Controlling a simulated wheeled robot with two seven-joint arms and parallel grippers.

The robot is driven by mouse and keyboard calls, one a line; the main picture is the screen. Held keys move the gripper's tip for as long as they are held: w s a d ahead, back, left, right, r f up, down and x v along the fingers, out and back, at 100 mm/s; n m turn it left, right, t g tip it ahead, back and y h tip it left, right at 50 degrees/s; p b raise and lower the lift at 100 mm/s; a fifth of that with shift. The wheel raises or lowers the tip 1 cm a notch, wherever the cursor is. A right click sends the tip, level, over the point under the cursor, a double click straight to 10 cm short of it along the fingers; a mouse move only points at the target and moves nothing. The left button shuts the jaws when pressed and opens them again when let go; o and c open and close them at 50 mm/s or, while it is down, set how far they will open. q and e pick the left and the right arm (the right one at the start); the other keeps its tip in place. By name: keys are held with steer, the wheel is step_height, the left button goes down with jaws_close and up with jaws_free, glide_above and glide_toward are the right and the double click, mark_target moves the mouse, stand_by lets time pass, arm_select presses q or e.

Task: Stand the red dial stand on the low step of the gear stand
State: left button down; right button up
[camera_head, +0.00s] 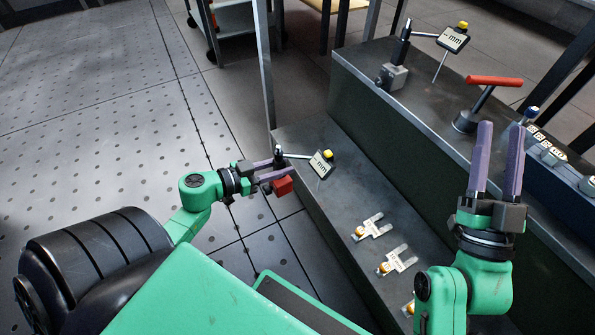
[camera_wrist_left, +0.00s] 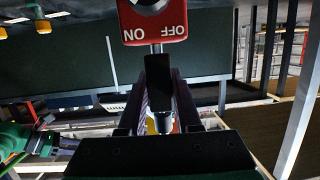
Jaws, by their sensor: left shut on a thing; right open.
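The red dial stand has a red base block (camera_head: 283,186), a dark post and an arm with a gauge marked mm (camera_head: 321,163). My left gripper (camera_head: 275,171) is shut on its post, left of the low step's edge in the head view. In the left wrist view the red base (camera_wrist_left: 155,22), marked ON and OFF, shows beyond the fingers (camera_wrist_left: 158,105). The low step (camera_head: 340,195) of the gear stand is a dark ledge. I cannot tell the height of the base against it. My right gripper (camera_head: 498,160) is open and empty, over the gear stand.
Several metal pieces with yellow ends (camera_head: 370,227) lie along the front of the low step. A grey dial stand (camera_head: 393,76) and a red-handled tool (camera_head: 480,100) stand on the high step. The back part of the low step is clear.

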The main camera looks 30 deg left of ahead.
arm_select(q)
steer(key=shift+s+a+f+h+b, duration=0.15)
steer(key=shift+s+a+h, duration=0.1)
steer(key=shift+a, duration=0.35)
steer(key=shift+s+a+f+h+b, duration=0.15)
steer(key=shift+a+h, duration=0.1)
steer(key=shift+a, duration=0.35)
arm_select(e)
steer(key=shift+n+t+y, duration=0.3)
steer(key=shift+t+y, duration=0.1)
steer(key=shift+t, duration=0.4)
steer(key=r, duration=0.1)
steer(key=s+r, duration=0.1)
steer(key=r, duration=0.2)
steer(key=shift+s+d+r, duration=0.1)
steer(key=shift+s+d, duration=0.1)
steer(key=shift+d, duration=0.2)
